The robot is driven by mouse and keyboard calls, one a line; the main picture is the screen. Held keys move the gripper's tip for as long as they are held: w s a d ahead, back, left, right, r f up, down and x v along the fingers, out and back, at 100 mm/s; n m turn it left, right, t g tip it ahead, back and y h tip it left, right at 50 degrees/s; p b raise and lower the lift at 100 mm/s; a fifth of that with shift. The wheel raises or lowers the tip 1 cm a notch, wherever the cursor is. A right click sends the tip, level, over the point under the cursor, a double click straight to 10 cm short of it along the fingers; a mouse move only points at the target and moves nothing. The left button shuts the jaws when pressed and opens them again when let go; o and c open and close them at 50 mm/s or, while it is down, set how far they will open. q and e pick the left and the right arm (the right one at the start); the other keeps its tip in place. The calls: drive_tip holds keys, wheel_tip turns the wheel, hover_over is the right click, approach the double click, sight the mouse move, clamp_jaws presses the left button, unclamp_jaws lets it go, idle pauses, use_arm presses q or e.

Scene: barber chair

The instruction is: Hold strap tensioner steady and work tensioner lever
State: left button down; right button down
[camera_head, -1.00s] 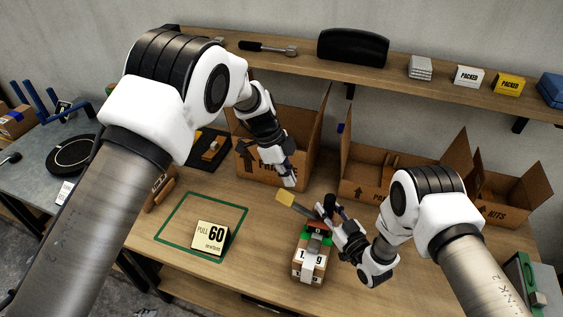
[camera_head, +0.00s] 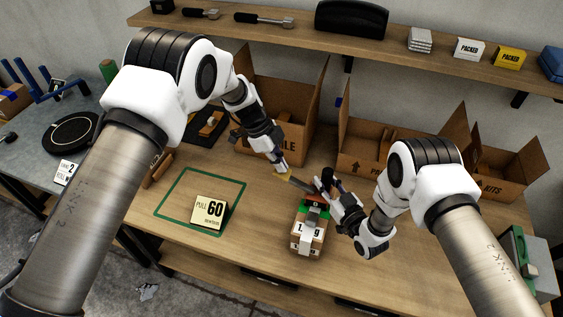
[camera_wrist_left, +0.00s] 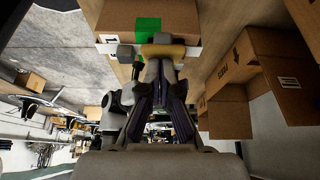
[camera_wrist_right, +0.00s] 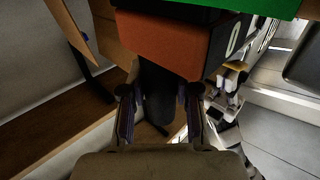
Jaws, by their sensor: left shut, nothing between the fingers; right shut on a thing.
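The strap tensioner (camera_head: 313,201), with red and green parts, sits on a small strapped carton (camera_head: 306,243) on the bench. Its grey lever slants up to the left and ends in a yellow grip (camera_wrist_left: 163,50). My left gripper (camera_head: 283,168) is shut and empty, its tips right at the yellow grip; whether they touch it I cannot tell. My right gripper (camera_head: 331,193) is shut on the tensioner's upright black handle (camera_head: 327,178). In the right wrist view the black handle (camera_wrist_right: 158,92) stands between the fingers, beside an orange-red block (camera_wrist_right: 165,45).
A "PULL 60" sign (camera_head: 208,212) stands in a green-outlined square on the left. Open cartons (camera_head: 275,110) and (camera_head: 375,160) stand behind the grippers, below a shelf (camera_head: 390,52).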

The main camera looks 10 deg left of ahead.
use_arm(q)
drive_tip(key=shift+w+a+f+g+h, duration=0.1)
drive_tip(key=shift+a+f+h, duration=0.45)
drive_tip(key=shift+f, duration=0.3)
drive_tip(key=shift+w+a+f+g+h, duration=0.1)
drive_tip(key=shift+a+f+h, duration=0.3)
drive_tip(key=shift+f+h, duration=0.4)
drive_tip(key=shift+a+f+g+h, duration=0.1)
drive_tip(key=shift+a+f+h, duration=0.35)
drive_tip(key=shift+f, duration=0.5)
drive_tip(key=d+r+v, duration=0.1)
drive_tip(key=v, duration=1.2)
drive_tip(key=shift+d+r, duration=0.2)
drive_tip(key=shift+r, duration=0.1)
drive_tip(key=shift+s, duration=0.15)
